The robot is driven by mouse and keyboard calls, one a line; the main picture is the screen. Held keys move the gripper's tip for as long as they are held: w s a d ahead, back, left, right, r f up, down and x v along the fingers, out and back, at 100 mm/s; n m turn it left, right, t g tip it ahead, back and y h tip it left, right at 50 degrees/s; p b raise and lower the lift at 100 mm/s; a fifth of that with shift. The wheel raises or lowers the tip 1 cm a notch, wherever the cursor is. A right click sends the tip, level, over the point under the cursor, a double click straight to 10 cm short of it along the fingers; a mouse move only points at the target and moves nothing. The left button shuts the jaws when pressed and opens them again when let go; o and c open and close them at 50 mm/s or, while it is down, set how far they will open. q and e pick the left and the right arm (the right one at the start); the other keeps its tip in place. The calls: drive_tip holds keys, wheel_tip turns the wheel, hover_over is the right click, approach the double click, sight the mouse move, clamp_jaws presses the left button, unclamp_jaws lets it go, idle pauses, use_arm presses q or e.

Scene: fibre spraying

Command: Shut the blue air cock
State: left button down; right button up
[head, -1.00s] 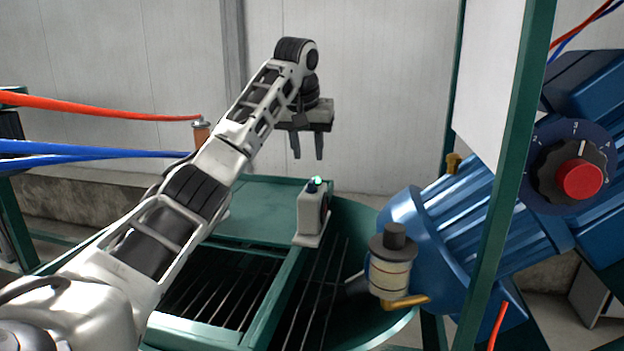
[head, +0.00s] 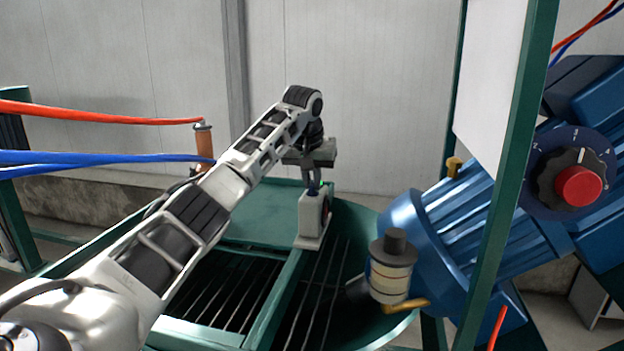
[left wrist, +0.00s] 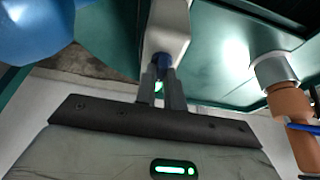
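The blue air cock (left wrist: 162,60) is a small blue knob on top of a pale grey upright box (head: 314,212), with a small green light by it. In the head view my left gripper (head: 315,188) is just above the box, fingers pointing down, and mostly hides the cock. In the left wrist view the two fingers (left wrist: 162,75) are close together with the cock between their tips, and the gripper looks shut on it. The green glow shows between the fingers. My right gripper is not in view.
The box stands on a green frame (head: 240,215) with dark grates. A large blue motor (head: 430,235) and a dial with a red knob (head: 578,186) are at the right. Red and blue hoses (head: 100,157) run at the left, near an orange cylinder (head: 204,145).

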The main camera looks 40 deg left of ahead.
use_arm(q)
drive_tip(key=shift+n, duration=0.3)
drive_tip(key=n, duration=0.3)
drive_tip(key=n+g+y, duration=0.1)
drive_tip(key=n, duration=0.1)
drive_tip(key=shift+w+d+n+g+y, duration=0.2)
drive_tip(key=shift+n+g+y, duration=0.1)
drive_tip(key=shift+n, duration=0.1)
drive_tip(key=n+g, duration=0.1)
drive_tip(key=n, duration=0.1)
drive_tip(key=n+g, duration=0.1)
drive_tip(key=n, duration=0.2)
drive_tip(key=shift+w+y, duration=0.1)
drive_tip(key=shift+y, duration=0.2)
drive_tip(key=shift+n, duration=0.3)
drive_tip(key=c, duration=1.5)
unclamp_jaws()
